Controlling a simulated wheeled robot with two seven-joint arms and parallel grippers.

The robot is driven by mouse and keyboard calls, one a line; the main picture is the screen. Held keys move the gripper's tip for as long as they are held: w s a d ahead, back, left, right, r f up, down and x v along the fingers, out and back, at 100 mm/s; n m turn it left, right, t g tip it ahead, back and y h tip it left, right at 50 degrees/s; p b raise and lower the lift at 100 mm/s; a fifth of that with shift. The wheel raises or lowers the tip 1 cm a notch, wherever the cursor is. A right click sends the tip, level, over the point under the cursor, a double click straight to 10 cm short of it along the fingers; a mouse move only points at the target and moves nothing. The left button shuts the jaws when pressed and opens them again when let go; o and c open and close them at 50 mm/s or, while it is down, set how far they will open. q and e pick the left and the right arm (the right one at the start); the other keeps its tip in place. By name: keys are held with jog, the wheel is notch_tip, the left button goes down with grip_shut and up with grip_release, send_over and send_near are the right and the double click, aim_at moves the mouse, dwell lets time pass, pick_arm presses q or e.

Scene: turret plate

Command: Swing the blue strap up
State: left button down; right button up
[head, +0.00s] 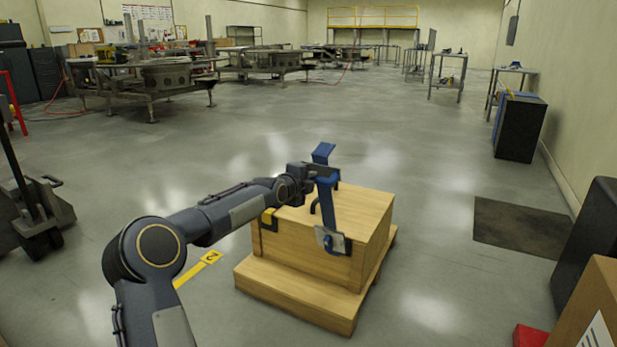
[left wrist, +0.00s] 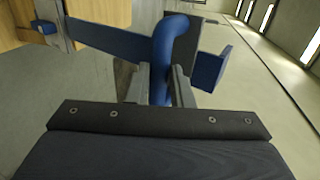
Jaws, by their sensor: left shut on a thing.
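The blue strap (head: 328,205) stands up from a metal hinge plate (head: 332,239) on the front of a wooden crate (head: 306,242). Its bent top end (head: 323,152) rises above the crate lid. My left gripper (head: 328,174) is shut on the strap's upper part. In the left wrist view, the fingers (left wrist: 161,88) close around a round blue bar (left wrist: 172,45) joined to the flat blue strap (left wrist: 118,40). Part of the grip is hidden in the head view. My right gripper is not in view.
The crate rests on a wooden base (head: 290,296) on open grey floor. A dark mat (head: 520,228) lies at right. A cardboard box (head: 590,305) and a red item (head: 530,336) are at lower right.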

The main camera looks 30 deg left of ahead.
pick_arm(q)
jog(key=f, duration=0.2)
jog(key=shift+s+f, duration=0.3)
jog(key=shift+f, duration=0.05)
jog(key=c, duration=1.7)
grip_release()
jog(key=o, duration=0.4)
jog(key=shift+w+f, duration=0.2)
jog(key=shift+w, duration=0.05)
jog(key=shift+r, duration=0.3)
